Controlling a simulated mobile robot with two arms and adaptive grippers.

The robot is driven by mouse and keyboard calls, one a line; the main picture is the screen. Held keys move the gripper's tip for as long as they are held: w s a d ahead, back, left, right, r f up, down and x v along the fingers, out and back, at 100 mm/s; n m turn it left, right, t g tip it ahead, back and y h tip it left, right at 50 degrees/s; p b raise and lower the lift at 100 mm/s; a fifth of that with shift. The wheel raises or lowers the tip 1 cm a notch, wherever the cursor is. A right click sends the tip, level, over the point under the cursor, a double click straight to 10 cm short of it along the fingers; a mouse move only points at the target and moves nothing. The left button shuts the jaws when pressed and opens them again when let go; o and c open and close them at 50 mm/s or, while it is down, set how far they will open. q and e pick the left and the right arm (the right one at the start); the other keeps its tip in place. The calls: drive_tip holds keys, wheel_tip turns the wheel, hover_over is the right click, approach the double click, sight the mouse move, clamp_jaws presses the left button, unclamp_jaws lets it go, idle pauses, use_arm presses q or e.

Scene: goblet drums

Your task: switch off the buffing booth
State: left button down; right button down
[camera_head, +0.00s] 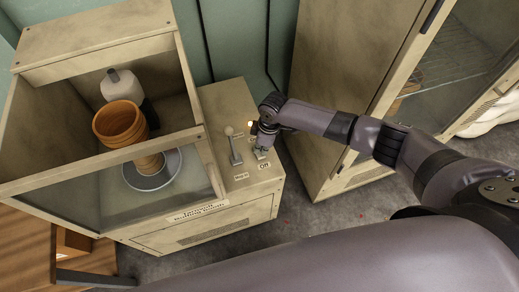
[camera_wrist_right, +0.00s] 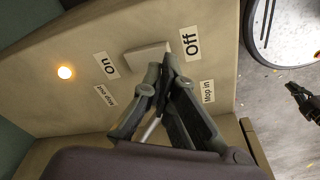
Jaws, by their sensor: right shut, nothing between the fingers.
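The buffing booth (camera_head: 190,220) stands at the left, with a glass front and a control panel on its right side. Its switch plate (camera_wrist_right: 147,55) lies between the On label (camera_wrist_right: 106,65) and the Off label (camera_wrist_right: 190,41) in the right wrist view. A round lamp (camera_wrist_right: 65,72) glows orange beside On. My right gripper (camera_wrist_right: 166,70) is shut and empty, its fingertips at the Off end of the switch; I cannot tell whether they touch. In the head view the gripper (camera_head: 263,148) covers part of the switch.
A lever (camera_head: 235,148) with a round knob stands left of the switch. An orange-brown goblet drum (camera_head: 119,124) is inside the booth above a round metal dish (camera_head: 152,178). A beige cabinet (camera_head: 340,80) stands at the right. A dark gripper-like shape (camera_wrist_right: 305,100) shows at the wrist view's right edge.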

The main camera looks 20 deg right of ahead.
drive_tip(key=shift+f+b, duration=0.75)
drive_tip(key=shift+f, duration=0.3)
idle(0.8)
drive_tip(key=shift+r, duration=0.1)
wheel_tip(320, 180, up, 7)
drive_tip(key=p, duration=0.7)
drive_tip(key=shift+a, duration=0.1)
idle(0.4)
